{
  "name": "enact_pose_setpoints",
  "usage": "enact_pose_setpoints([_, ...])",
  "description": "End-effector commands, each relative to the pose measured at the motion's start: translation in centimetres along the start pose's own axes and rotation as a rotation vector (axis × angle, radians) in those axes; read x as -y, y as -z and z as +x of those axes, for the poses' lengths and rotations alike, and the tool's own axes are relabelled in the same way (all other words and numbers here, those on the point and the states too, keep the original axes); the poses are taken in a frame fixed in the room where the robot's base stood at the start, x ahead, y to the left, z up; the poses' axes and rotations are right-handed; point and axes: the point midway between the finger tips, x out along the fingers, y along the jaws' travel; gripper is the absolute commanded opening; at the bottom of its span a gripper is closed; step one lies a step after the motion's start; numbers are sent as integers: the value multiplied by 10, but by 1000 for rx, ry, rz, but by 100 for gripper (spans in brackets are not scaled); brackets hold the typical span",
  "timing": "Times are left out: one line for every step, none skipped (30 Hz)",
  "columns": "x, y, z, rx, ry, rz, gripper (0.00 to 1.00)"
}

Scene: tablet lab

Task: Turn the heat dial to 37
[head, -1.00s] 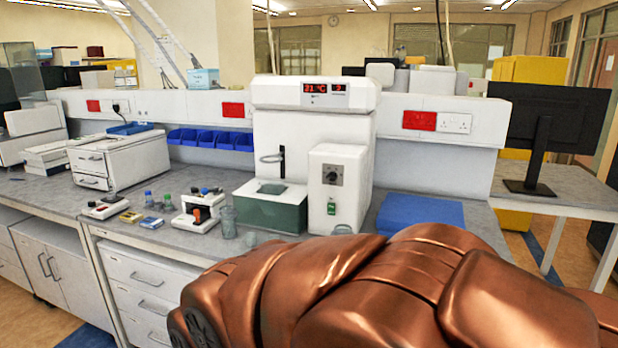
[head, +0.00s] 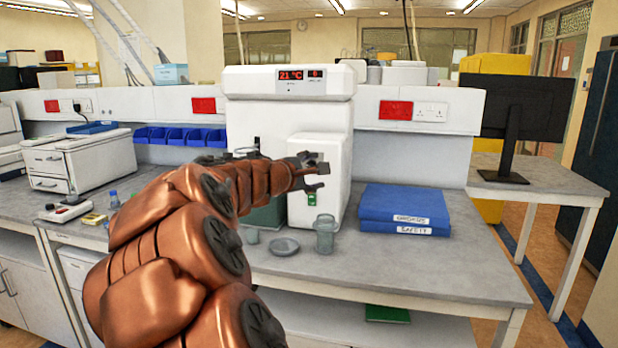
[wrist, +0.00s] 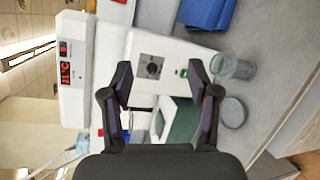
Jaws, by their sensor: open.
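The heat dial (wrist: 152,67) is a dark round knob on a grey plate on the white control box (head: 318,146). In the head view my gripper largely covers the dial. The red display (head: 290,76) reads 21 °C; it also shows sideways in the wrist view (wrist: 65,75). My gripper (head: 314,172) is open and empty in front of the box. In the wrist view its fingers (wrist: 160,67) spread either side of the dial's line of sight, with the dial nearer the left finger. I cannot tell the dial's setting. A green switch (head: 312,199) sits below.
Blue binders (head: 405,208) lie to the right. A dark green bath (head: 265,215) is left of the box, partly behind my arm. The bench's front right is clear.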

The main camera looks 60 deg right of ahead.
Motion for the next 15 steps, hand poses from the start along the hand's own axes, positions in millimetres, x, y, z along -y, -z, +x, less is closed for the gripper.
enact_pose_setpoints([-7, 6, 18, 13, -53, -77, 60])
enact_pose_setpoints([-12, 10, 27, 16, -83, -128, 60])
enact_pose_setpoints([-20, 19, 38, 14, -122, -195, 60])
enact_pose_setpoints([-25, 25, 46, 13, -151, -247, 60])
enact_pose_setpoints([-29, 31, 55, 14, -176, -300, 60])
enact_pose_setpoints([-32, 40, 66, 11, -207, -373, 60])
enact_pose_setpoints([-32, 48, 74, 5, -229, -428, 60])
enact_pose_setpoints([-33, 56, 83, 0, -248, -482, 60])
enact_pose_setpoints([-32, 66, 93, -5, -272, -551, 60])
enact_pose_setpoints([-30, 73, 101, -11, -287, -602, 60])
enact_pose_setpoints([-28, 80, 108, -19, -300, -651, 60])
enact_pose_setpoints([-24, 90, 117, -30, -315, -711, 60])
enact_pose_setpoints([-21, 96, 123, -36, -325, -751, 60])
enact_pose_setpoints([-18, 102, 129, -42, -334, -789, 60])
enact_pose_setpoints([-14, 109, 135, -52, -343, -834, 60])
